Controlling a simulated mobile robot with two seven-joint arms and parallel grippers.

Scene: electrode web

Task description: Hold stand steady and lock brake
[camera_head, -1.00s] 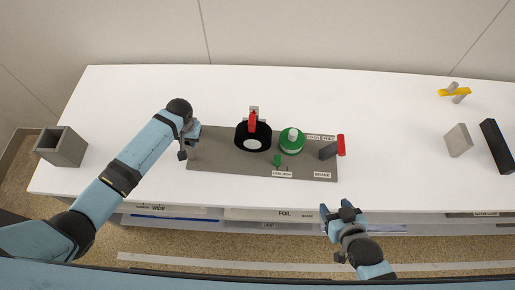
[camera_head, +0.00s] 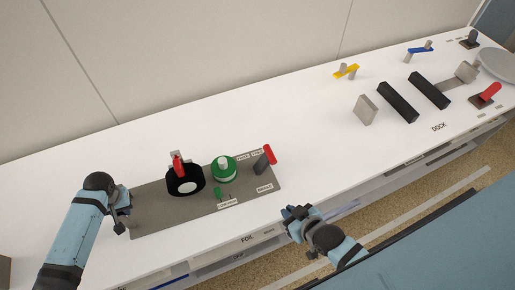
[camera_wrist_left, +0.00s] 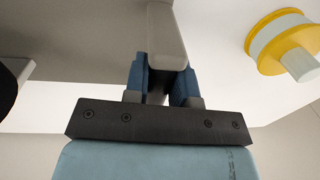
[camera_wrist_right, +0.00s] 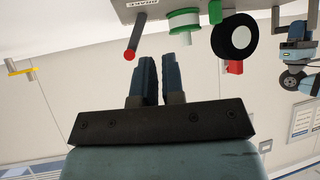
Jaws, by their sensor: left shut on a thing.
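The stand is a grey plate (camera_head: 150,219) near the table's front edge. It carries a black roll (camera_head: 186,186) with a red lever (camera_head: 178,165), a green-and-white spool (camera_head: 223,171), and the brake lever (camera_head: 264,163), a grey arm with a red end, at its right end by the BRAKE label. My left gripper (camera_head: 126,221) is shut on the grey bar (camera_wrist_left: 165,35) at the stand's left end. My right gripper (camera_head: 299,212) is open and empty, apart from the brake, beyond the table's front edge. The right wrist view also shows the brake's red tip (camera_wrist_right: 130,55).
Right of the stand the table (camera_head: 310,150) is clear. Further right stand a grey block (camera_head: 366,110), black bars (camera_head: 397,102), a yellow lever (camera_head: 346,71), a blue lever (camera_head: 420,49), a red lever (camera_head: 488,93) and a grey disc (camera_head: 499,64). Shelves run below the front edge.

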